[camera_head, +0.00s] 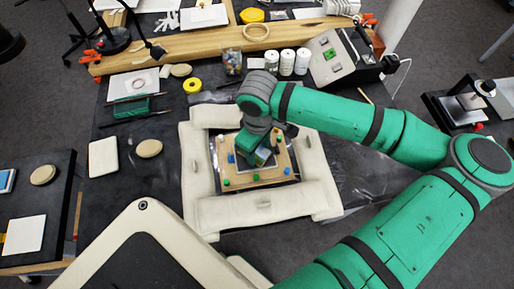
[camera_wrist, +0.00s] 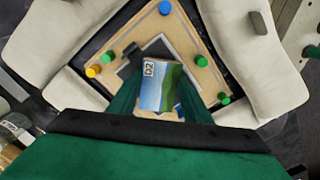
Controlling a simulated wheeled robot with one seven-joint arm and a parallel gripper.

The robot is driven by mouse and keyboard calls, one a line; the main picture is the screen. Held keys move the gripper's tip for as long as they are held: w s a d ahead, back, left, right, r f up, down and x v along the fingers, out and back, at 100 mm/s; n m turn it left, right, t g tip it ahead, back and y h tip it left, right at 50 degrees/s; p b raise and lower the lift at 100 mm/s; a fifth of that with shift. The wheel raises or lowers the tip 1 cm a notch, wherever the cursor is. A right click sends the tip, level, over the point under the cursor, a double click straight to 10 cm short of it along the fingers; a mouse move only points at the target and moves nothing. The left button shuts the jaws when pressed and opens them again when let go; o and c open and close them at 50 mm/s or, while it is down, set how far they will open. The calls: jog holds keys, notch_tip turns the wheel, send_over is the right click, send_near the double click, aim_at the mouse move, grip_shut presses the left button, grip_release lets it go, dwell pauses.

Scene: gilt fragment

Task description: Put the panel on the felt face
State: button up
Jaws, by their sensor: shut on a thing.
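My gripper (camera_wrist: 156,92) is shut on a small painted panel (camera_wrist: 165,90). The panel shows blue sky, green land and a white label reading "D2". In the head view my gripper (camera_head: 262,148) is over a wooden board (camera_head: 232,180) with coloured pegs, and the panel (camera_head: 264,156) shows at its tip. A dark grey face with a paler edge (camera_wrist: 155,46) lies on the board, partly hidden behind the panel and my fingers; it may be the felt face. I cannot tell whether the panel touches it.
Pale padded cushions (camera_head: 197,165) ring the board closely on all sides. Blue, green and yellow pegs (camera_wrist: 166,8) stand up around the grey face. Behind are white jars (camera_head: 287,62), a yellow tape roll (camera_head: 192,85) and a grey instrument box (camera_head: 332,60). A pale pad (camera_head: 103,157) lies left.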

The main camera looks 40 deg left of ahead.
aim_at(257, 153)
jog(key=shift+f, duration=0.1)
jog(key=o, duration=1.1)
jog(key=shift+o, duration=0.2)
notch_tip(257, 153, up, 12)
